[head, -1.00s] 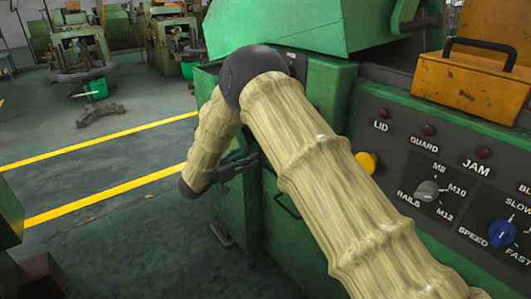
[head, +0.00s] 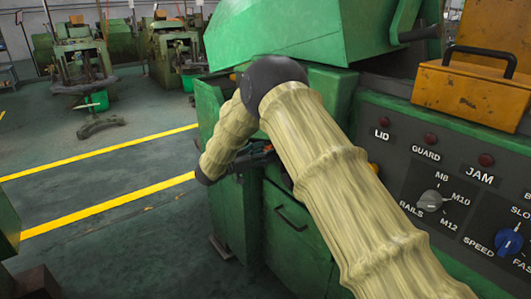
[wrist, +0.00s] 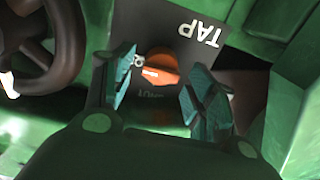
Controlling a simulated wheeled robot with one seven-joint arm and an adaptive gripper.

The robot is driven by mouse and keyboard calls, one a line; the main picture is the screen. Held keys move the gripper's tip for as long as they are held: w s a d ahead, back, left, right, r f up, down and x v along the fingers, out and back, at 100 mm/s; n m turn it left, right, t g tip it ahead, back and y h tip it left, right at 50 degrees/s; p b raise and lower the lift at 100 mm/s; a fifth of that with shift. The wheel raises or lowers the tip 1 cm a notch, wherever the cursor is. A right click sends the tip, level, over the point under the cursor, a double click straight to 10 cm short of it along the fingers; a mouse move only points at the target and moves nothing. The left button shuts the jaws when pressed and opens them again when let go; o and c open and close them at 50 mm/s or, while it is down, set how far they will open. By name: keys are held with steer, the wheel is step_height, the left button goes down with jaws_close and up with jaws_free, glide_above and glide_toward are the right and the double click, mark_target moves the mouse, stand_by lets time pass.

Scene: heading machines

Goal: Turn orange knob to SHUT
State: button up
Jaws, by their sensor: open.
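The orange knob (wrist: 160,68) sits on a dark plate (wrist: 205,12) marked TAP, which appears upside down in the wrist view. My gripper (wrist: 163,86) is open, with one teal-padded finger on each side of the knob. The left finger appears close to the knob's left end; whether it touches cannot be told. Lettering below the knob is too dim to read. In the head view my gripper (head: 252,157) is small and partly hidden behind my arm, against the green machine's side, with a bit of orange beside it.
A dark handwheel (wrist: 45,50) lies left of the plate in the wrist view. In the head view, the green machine's panel carries a grey rails knob (head: 430,201) and a blue speed knob (head: 508,241). An orange box (head: 470,92) stands above. Open floor lies left.

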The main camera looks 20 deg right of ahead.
steer(key=shift+w+d, duration=0.2)
steer(key=shift+d, duration=0.3)
steer(key=c, duration=1)
steer(key=shift+c, duration=0.2)
